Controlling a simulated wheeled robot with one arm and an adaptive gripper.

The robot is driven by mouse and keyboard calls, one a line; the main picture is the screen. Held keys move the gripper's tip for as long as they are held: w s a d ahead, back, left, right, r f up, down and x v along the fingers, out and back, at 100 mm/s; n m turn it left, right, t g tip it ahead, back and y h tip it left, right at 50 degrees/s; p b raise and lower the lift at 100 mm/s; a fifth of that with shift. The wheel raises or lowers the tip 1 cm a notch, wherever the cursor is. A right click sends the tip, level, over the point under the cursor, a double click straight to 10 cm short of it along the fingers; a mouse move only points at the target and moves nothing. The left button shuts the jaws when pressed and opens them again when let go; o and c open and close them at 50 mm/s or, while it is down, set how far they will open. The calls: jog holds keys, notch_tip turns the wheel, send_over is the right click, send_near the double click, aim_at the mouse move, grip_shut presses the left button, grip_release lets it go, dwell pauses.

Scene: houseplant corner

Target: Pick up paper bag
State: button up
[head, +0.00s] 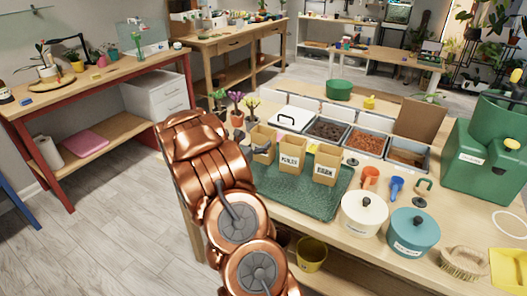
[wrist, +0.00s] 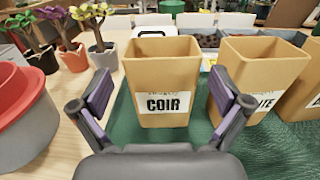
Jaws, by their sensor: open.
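Three open-topped tan paper bags stand upright in a row. The left paper bag (head: 262,134), labelled COIR in the wrist view (wrist: 162,72), is partly hidden by my gripper in the head view. The middle paper bag (head: 293,150) also shows in the wrist view (wrist: 262,68), its label partly covered by a finger. The right paper bag (head: 326,168) is cut off at the wrist view's edge (wrist: 307,90). My gripper (wrist: 160,92) is open and empty, with one finger on each side of the COIR bag's image. The right finger overlaps the middle bag's image; contact cannot be told.
The bags stand on a green tray (head: 305,205). Small potted plants (wrist: 102,50) and a grey vessel with a red top (wrist: 22,110) are to the left. Bins of soil (head: 327,131) are behind; a white lidded pot (head: 363,215) and teal lidded pot (head: 412,235) are to the right.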

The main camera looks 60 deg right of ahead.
jog(key=shift+d+r+p, duration=0.25)
jog(key=shift+d+p, duration=0.1)
jog(key=shift+d, duration=0.35)
jog(key=shift+w+d+p, duration=0.1)
jog(key=shift+d+p, duration=0.7)
jog(key=shift+d, duration=1.3)
jog(key=c, duration=1.2)
